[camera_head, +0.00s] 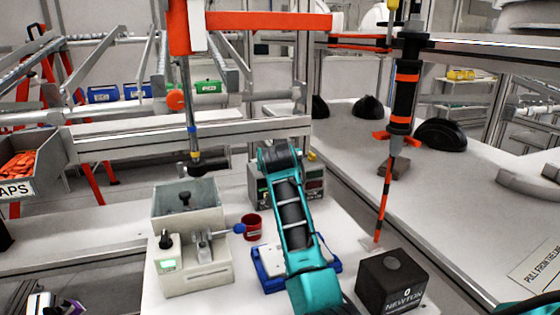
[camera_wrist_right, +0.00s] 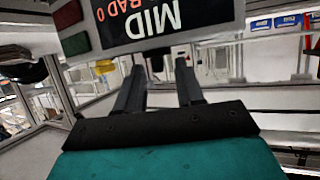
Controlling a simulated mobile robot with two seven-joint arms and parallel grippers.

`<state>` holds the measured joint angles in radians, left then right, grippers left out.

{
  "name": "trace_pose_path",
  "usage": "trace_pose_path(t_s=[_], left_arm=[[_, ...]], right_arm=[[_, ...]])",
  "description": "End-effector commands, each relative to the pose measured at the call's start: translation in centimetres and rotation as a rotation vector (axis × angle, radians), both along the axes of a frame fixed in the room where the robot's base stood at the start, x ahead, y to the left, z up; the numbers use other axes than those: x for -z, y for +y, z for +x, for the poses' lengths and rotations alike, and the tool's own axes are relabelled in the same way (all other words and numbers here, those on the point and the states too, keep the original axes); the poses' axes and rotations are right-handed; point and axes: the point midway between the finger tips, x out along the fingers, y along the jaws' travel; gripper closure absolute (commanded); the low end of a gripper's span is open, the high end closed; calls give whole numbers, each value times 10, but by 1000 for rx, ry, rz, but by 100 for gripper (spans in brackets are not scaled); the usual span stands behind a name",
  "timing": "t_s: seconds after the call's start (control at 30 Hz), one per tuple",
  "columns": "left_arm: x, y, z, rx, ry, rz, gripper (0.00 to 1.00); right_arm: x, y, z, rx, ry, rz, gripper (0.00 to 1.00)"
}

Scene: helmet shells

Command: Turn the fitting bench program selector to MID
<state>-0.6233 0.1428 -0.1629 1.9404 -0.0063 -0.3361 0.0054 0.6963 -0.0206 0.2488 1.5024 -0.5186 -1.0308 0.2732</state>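The fitting bench control box (camera_head: 315,184) is a grey unit with red and green displays, partly hidden behind my right arm in the head view. In the right wrist view its dark display (camera_wrist_right: 140,22) appears upside down and reads MID in white, with "RAD 0" in orange. A dark selector knob (camera_wrist_right: 156,50) shows below that display, near my fingertips. My right gripper (camera_wrist_right: 160,68) has its two dark fingers apart, pointing at the box front; I cannot tell whether they touch the knob. In the head view its fingers are hidden. My left gripper is not in view.
On the white bench stand a grey fixture (camera_head: 190,245), a red cup (camera_head: 252,228), a blue-edged tray (camera_head: 268,272) and a black NEWTON box (camera_head: 391,284). An orange-black tool (camera_head: 402,95) hangs at right. Black helmet shells (camera_head: 440,135) lie on the right table.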

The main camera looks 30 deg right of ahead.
Motion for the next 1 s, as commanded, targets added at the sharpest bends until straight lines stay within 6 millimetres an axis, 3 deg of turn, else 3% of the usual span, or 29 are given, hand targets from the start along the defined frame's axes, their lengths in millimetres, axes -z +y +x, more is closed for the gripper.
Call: trace_pose_path(t_s=[0.6, 1.0], left_arm=[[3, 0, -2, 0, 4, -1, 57], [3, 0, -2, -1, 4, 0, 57]], right_arm=[[-38, 53, -80, -1, 2, 3, 63], [-42, 59, -89, 1, 5, 3, 63]])
